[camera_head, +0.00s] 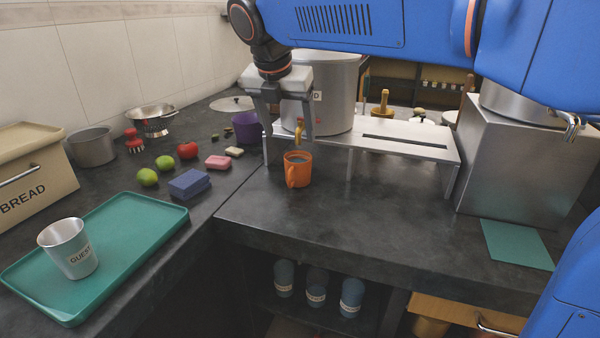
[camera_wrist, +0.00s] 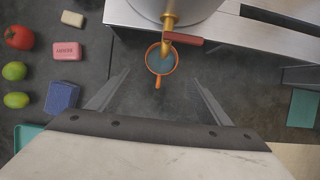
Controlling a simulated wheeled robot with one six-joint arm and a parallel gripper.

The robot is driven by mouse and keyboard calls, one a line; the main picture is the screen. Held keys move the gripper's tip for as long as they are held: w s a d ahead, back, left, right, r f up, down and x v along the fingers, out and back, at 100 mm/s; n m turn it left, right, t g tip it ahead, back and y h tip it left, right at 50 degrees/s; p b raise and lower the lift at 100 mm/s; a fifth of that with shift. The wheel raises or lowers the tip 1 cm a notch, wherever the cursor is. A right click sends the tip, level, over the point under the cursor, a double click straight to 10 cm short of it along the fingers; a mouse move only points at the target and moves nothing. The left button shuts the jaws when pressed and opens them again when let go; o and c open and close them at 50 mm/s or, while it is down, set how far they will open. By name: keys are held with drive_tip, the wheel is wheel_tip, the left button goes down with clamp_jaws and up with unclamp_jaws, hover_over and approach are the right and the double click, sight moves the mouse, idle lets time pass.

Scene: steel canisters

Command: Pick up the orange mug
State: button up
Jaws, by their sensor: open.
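The orange mug (camera_head: 298,170) stands upright on the dark counter in front of the steel canister, with its handle toward the camera. In the wrist view the orange mug (camera_wrist: 160,67) shows from above, with bluish contents or a bluish inside, and its handle points toward my gripper. A brass tap on the canister hangs over its far side. My gripper (camera_head: 290,134) is open and empty, with its fingers pointing down above and near the mug. In the wrist view my gripper's fingers (camera_wrist: 160,84) are spread on either side, short of the mug.
The steel canister (camera_head: 322,95) stands on a pale metal rack (camera_head: 405,140) behind the mug. A purple cup (camera_head: 247,127), sponges and fruit lie to the left. A green tray (camera_head: 130,230) holds a steel GUEST cup (camera_head: 68,248).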

sight(297, 163)
drive_tip(key=x, duration=1.3)
drive_tip(key=shift+s+f, duration=0.15)
drive_tip(key=shift+f, duration=0.05)
drive_tip(key=c, duration=1.4)
drive_tip(key=shift+r, duration=0.2)
